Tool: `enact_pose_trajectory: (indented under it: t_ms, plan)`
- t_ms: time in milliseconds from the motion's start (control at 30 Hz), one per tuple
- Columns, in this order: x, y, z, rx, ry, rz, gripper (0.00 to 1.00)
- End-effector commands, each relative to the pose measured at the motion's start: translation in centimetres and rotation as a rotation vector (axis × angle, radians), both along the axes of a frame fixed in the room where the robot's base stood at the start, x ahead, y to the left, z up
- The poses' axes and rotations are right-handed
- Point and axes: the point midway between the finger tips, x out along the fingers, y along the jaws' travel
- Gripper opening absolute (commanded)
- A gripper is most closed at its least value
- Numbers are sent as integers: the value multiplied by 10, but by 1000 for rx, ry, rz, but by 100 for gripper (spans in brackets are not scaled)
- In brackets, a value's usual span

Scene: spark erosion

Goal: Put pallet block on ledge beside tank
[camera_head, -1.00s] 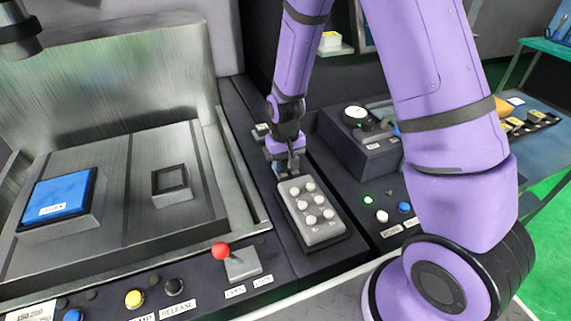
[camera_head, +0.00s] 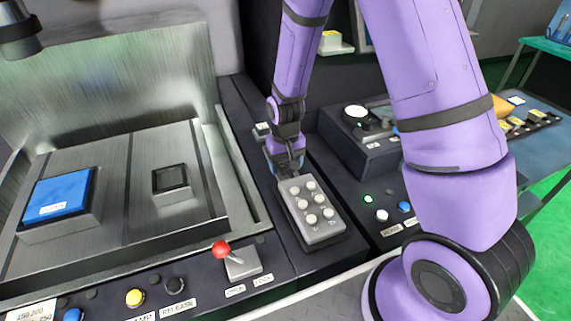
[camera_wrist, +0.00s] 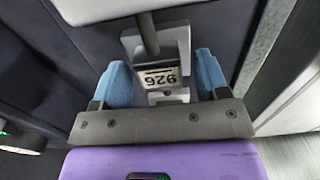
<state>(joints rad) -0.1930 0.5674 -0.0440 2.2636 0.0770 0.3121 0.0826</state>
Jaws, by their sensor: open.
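The pallet block (camera_wrist: 178,48) looks like the pale grey piece with a white "926" label and a dark rod in the wrist view. It sits between the two blue fingertips of my gripper (camera_wrist: 160,88), with a gap visible on each side. My gripper is open. In the head view my gripper (camera_head: 287,163) is low over the dark ledge (camera_head: 322,257) beside the metal tank (camera_head: 215,190). There the block is mostly hidden by my gripper, and its contact with the ledge cannot be told.
A grey keypad (camera_head: 313,212) with white knobs lies on the ledge just in front of my gripper. A red-knobbed lever (camera_head: 221,250) stands at the tank's front right. A gauge box (camera_head: 365,135) stands to the right. The tank holds a blue-topped block (camera_head: 57,195).

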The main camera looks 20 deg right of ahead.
Motion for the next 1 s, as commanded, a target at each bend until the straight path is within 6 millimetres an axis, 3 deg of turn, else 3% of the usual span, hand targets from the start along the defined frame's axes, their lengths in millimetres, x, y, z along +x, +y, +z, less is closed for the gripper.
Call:
enact_pose_trajectory:
  t_ms: [600,1000]
  plan:
    - [1,0,102,1,-4,0,68]
    - [-2,-1,124,2,-8,0,68]
